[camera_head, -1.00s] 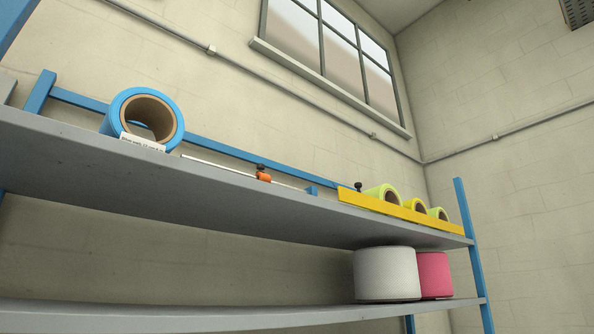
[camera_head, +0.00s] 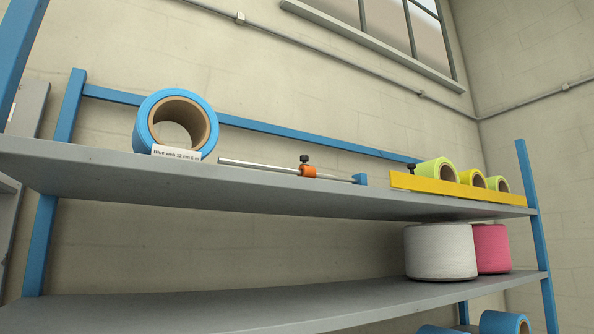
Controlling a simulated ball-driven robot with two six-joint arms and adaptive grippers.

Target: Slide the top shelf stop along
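The top shelf (camera_head: 120,170) is a grey board seen from slightly below. On it a thin metal rod (camera_head: 250,165) runs left to right and ends at a small blue block (camera_head: 361,179). An orange collar with a black knob, which looks like the shelf stop (camera_head: 308,171), sits around the rod nearer its right end. A large blue roll (camera_head: 147,118) with a brown core stands on edge left of the rod, with a white label at its foot. Neither of my grippers shows.
A yellow strip (camera_head: 420,185) with another black knob fronts several yellow-green rolls (camera_head: 438,166) at the shelf's right. Below stand a white roll (camera_head: 440,250) and a pink roll (camera_head: 492,248). Blue rolls (camera_head: 503,322) show at the bottom right. Blue posts (camera_head: 533,210) frame the rack.

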